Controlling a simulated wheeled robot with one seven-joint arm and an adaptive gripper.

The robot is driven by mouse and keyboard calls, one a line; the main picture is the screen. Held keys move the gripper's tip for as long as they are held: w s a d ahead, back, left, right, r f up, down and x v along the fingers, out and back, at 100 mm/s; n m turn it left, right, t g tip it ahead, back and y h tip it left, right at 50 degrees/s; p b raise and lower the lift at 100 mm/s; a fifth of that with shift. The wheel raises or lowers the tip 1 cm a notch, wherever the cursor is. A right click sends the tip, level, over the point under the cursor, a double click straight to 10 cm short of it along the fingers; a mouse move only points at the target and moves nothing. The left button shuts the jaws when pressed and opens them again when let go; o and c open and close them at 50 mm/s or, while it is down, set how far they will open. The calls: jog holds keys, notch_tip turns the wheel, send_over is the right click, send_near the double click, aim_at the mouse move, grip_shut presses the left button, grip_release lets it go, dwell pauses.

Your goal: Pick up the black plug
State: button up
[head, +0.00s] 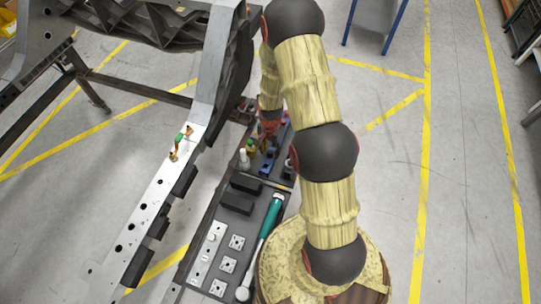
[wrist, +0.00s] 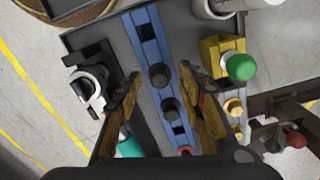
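A black plug (wrist: 158,76) with a round top sits on a blue rail (wrist: 146,30) in the wrist view. A second black plug (wrist: 170,105) sits on the same rail, nearer my wrist. My gripper (wrist: 160,72) is open, with one finger on each side of the rail. Nothing is visibly held between the fingers. The height gap between the fingertips and the plugs is hard to judge. In the head view my gripper (head: 268,128) is small and partly hidden by my arm. Part of the blue rail (head: 267,163) shows there, but I cannot make out the plugs.
A yellow block with a green knob (wrist: 240,66) and a black-and-white clamp-like part (wrist: 90,88) flank the rail. A grey tray (head: 262,212) holds black blocks, metal plates and a green-handled tool (head: 268,220). The metal chassis beam (head: 150,205) runs along its left side.

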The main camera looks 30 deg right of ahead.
jog(key=shift+c, duration=0.2)
jog(key=c, duration=0.8)
jog(key=shift+r, duration=0.15)
jog(key=shift+r+p, duration=0.45)
jog(key=shift+r, duration=0.15)
jog(key=s+a+r+p, duration=0.1)
jog(key=s+r, duration=0.3)
jog(key=s+a+r+p, duration=0.2)
jog(key=s+r, duration=0.1)
jog(key=s, duration=0.2)
jog(key=s+a+r+p, duration=0.1)
jog(key=s+r+p, duration=0.1)
jog(key=s+r, duration=0.2)
jog(key=shift+s+a+r, duration=0.15)
jog(key=shift+s+r, duration=0.05)
jog(key=shift+r, duration=0.1)
jog(key=shift+r+p, duration=0.1)
jog(key=shift+p, duration=0.25)
